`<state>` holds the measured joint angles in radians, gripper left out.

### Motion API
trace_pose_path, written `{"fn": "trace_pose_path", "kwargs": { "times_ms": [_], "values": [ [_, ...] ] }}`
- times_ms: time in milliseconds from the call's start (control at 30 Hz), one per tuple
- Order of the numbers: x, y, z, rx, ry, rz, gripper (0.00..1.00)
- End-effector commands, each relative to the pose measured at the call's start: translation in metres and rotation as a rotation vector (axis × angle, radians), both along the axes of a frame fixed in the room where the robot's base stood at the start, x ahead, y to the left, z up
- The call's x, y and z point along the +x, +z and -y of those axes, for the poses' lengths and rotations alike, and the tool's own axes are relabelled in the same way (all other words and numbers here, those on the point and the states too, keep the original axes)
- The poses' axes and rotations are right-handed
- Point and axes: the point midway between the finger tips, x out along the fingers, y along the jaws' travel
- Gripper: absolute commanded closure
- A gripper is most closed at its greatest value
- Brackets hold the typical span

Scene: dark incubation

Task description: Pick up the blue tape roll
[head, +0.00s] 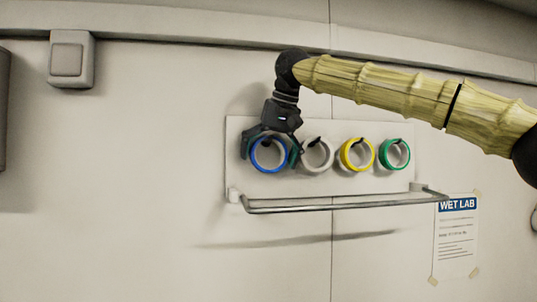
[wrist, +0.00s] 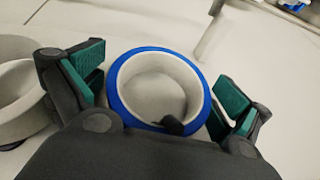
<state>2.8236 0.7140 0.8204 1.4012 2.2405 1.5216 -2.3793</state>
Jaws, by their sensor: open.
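The blue tape roll (head: 254,163) hangs on a dark peg at the left end of a row of rolls on a white wall board. My gripper (head: 268,152) is open at the blue roll, with one finger on each side of it. In the wrist view, the blue roll (wrist: 115,95) lies between the two green-padded fingers of my gripper (wrist: 160,92). A gap shows between the roll and each finger pad. The peg tip shows inside the roll's ring.
A white roll (head: 331,154), a yellow roll (head: 345,158) and a green roll (head: 384,157) hang to the right. The white roll (wrist: 15,120) is close beside one finger. A metal rail (head: 330,207) runs below the white board (head: 240,130).

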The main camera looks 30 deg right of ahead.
Motion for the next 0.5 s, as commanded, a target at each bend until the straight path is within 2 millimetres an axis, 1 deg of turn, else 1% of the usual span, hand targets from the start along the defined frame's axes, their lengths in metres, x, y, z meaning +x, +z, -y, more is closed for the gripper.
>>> {"fn": "trace_pose_path", "kwargs": {
  "times_ms": [67, 100, 267, 300, 500],
  "values": [
    [-0.0004, 0.0004, -0.0001, 0.0, 0.0, 0.001, 0.0],
    [-0.0005, 0.0007, -0.0001, 0.001, 0.0, 0.001, 0.07],
    [-0.0009, 0.0013, 0.0, 0.0, 0.0, 0.002, 0.36],
    [-0.0009, 0.0013, 0.0, 0.0, 0.0, 0.002, 0.44],
    [-0.001, 0.0012, 0.0, 0.001, 0.0, 0.001, 0.45]
  ]
}}
